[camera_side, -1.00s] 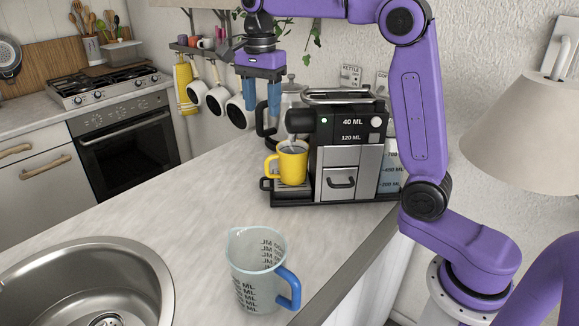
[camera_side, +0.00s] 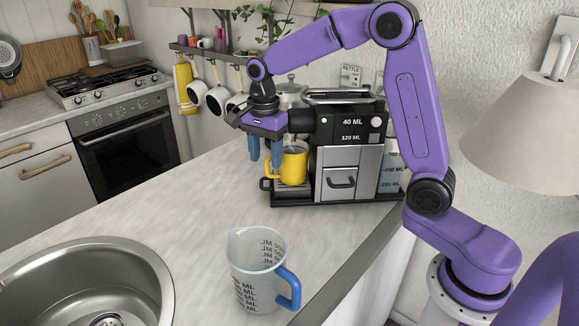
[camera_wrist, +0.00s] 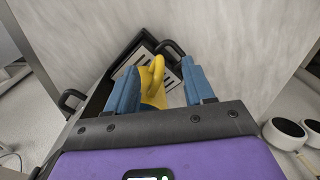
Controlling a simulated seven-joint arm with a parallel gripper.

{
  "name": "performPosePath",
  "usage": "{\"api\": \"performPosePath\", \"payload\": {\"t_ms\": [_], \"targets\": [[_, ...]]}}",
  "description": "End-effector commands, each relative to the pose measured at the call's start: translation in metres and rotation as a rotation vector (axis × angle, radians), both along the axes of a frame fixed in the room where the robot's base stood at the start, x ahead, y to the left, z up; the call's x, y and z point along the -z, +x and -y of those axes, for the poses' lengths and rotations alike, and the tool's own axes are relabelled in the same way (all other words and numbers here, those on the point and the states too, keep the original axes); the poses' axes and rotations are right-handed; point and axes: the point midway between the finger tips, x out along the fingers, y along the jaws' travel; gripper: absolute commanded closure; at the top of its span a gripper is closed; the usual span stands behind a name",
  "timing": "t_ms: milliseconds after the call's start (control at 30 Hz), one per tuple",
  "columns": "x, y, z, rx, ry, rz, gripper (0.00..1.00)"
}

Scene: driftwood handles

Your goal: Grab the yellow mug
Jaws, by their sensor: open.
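The yellow mug (camera_side: 291,166) stands upright on the drip tray of the coffee machine, its handle toward the left. My gripper (camera_side: 265,158) is open at the mug's left side, with its blue fingers pointing down near the handle. In the wrist view the mug (camera_wrist: 153,84) shows between the two blue fingers of my gripper (camera_wrist: 163,88), its handle lying in the gap. The fingers hide part of the mug. I cannot tell whether they touch it.
The coffee machine (camera_side: 340,160) stands directly behind and right of the mug. A clear measuring jug (camera_side: 256,275) with a blue handle stands in front on the counter (camera_side: 185,215). A sink (camera_side: 85,285) is at front left. The counter between is clear.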

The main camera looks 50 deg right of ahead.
Motion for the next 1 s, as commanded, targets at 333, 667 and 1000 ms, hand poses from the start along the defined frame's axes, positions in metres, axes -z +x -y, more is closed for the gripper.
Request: {"api": "performPosePath", "payload": {"t_ms": [333, 667, 1000], "targets": [[0.042, -0.005, 0.003, 0.0, 0.0, -0.002, 0.47], [0.044, -0.005, 0.003, 0.0, 0.0, 0.0, 0.67], [0.043, -0.004, 0.003, -0.001, 0.0, 0.002, 1.0]]}}
